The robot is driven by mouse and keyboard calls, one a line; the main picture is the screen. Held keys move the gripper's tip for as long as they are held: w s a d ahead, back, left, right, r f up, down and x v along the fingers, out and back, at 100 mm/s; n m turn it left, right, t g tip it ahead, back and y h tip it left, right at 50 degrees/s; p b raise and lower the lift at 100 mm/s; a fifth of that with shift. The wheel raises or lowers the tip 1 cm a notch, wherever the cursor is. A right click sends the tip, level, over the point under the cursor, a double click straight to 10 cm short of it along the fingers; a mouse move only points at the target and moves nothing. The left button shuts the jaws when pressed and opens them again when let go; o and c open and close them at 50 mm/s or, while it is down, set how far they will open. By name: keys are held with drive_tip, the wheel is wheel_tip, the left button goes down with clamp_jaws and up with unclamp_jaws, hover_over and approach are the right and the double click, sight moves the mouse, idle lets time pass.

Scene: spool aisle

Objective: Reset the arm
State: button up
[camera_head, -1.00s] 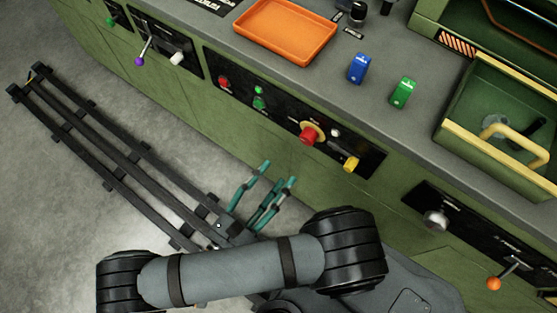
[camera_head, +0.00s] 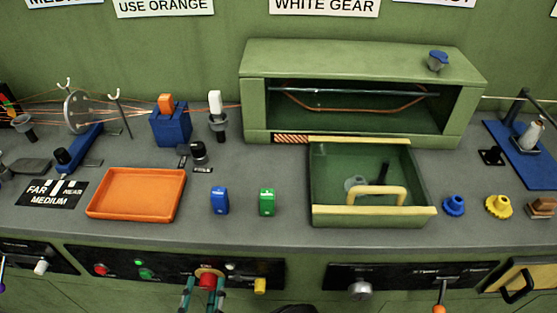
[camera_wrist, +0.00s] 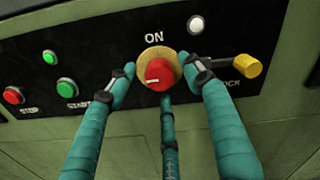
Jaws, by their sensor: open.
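My gripper (camera_wrist: 160,78) has teal fingers spread apart and is open, with nothing held. In the wrist view its fingertips point at the panel around a red knob (camera_wrist: 160,74) on a yellow base under the label "ON". I cannot tell whether the fingers touch the knob. In the head view the fingertips of my gripper (camera_head: 204,292) show at the bottom edge, just below the same red knob (camera_head: 207,279). Most of my arm is out of view there.
A yellow lever (camera_wrist: 247,66) and green buttons (camera_wrist: 66,88) flank the knob. Above the panel, the counter holds an orange tray (camera_head: 92,212), blue (camera_head: 220,201) and green (camera_head: 267,202) blocks, and a green drawer (camera_head: 318,215) with a yellow handle. An orange-tipped lever (camera_head: 439,309) protrudes at lower right.

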drive_tip(key=shift+w, duration=0.35)
drive_tip(key=shift+s, duration=0.1)
